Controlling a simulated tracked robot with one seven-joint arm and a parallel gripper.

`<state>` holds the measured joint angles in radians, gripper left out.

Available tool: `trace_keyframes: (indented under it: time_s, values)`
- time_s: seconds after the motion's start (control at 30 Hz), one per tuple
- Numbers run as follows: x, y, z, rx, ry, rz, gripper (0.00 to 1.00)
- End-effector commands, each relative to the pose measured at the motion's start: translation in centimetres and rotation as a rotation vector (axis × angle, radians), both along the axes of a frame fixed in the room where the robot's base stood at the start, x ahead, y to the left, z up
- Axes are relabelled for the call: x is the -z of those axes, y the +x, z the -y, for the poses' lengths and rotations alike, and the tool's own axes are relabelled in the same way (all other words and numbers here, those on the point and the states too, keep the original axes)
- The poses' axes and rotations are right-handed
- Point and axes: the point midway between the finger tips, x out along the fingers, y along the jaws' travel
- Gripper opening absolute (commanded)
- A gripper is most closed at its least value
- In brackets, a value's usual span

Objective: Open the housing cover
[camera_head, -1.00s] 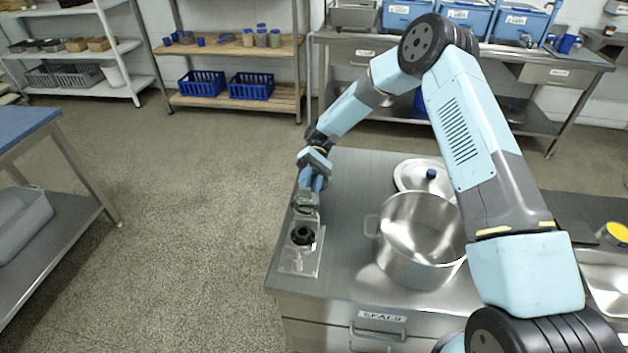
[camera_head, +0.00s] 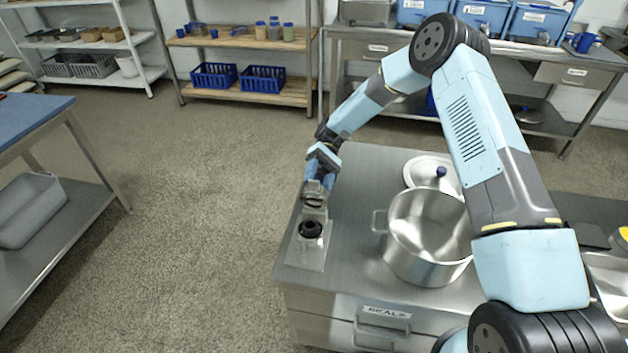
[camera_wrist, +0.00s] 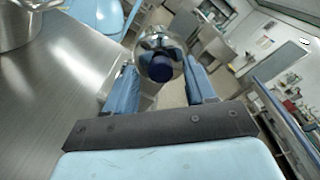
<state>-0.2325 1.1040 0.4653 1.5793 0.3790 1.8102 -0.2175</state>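The colloid mill stands at the counter's left edge. Its base plate (camera_head: 312,258) and black round part (camera_head: 311,230) show in the head view. The round, shiny metal housing cover (camera_head: 314,199) is just behind the black part, partly hidden by my gripper (camera_head: 320,188). In the wrist view, a round metal piece that looks like the cover (camera_wrist: 149,44) has a dark blue knob (camera_wrist: 160,68). It lies between my gripper's two blue fingers (camera_wrist: 161,92), which stand apart with visible gaps. I cannot tell whether either finger touches it.
A large steel pot (camera_head: 428,240) stands right of the mill, with a blue-knobbed lid (camera_head: 425,167) behind it. A blue-topped table (camera_head: 35,125) stands at the left. Open floor lies between it and the counter.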

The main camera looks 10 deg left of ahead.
Motion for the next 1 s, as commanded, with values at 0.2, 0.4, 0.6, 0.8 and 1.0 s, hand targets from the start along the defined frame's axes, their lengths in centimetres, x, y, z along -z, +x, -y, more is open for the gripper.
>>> trace_keyframes:
  time_s: [0.2, 0.4, 0.6, 0.8, 1.0]
  values:
    - [0.0, 0.1, 0.0, 0.001, 0.0, 0.001, 0.55]
    - [-0.1, 1.9, -0.1, 0.001, 0.001, 0.001, 0.55]
    - [-0.3, 5.5, -0.1, 0.003, 0.001, 0.001, 0.55]
    - [-0.4, 8.5, -0.2, 0.002, 0.002, 0.001, 0.55]
    - [-0.2, 9.3, -0.3, -0.008, -0.002, -0.009, 0.55]
